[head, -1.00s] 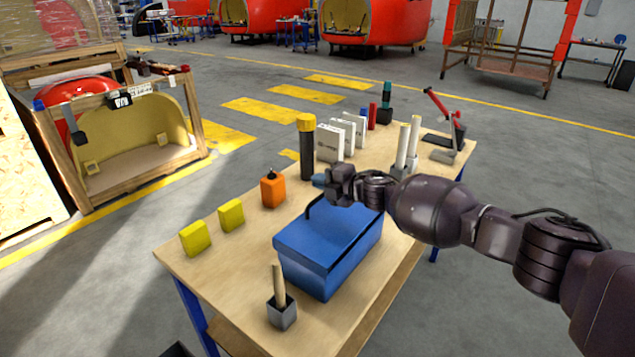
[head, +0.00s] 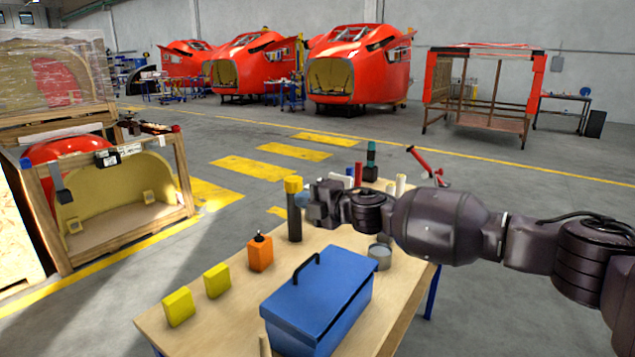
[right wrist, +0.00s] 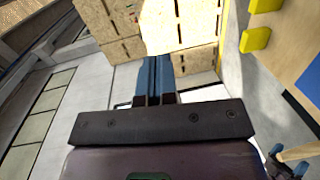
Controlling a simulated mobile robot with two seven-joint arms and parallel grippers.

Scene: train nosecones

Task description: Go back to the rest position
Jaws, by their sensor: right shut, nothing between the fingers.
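My right gripper (head: 302,199) is raised above the far part of the workbench (head: 222,324), pointing left, beside the dark cylinder with a yellow cap (head: 294,222). In the right wrist view its two blue fingers (right wrist: 154,82) lie together with nothing between them. The blue toolbox (head: 322,307) stands on the bench with its lid closed and its handle up, nearer than the gripper and apart from it. My right forearm hides part of the bench's far right end.
Two yellow blocks (head: 217,280) and an orange bottle (head: 260,254) stand on the bench's left side. A grey container (head: 380,256) is below my right wrist. A wooden crate (head: 120,205) stands left of the bench. Red nosecones (head: 360,66) are at the back. The floor between is clear.

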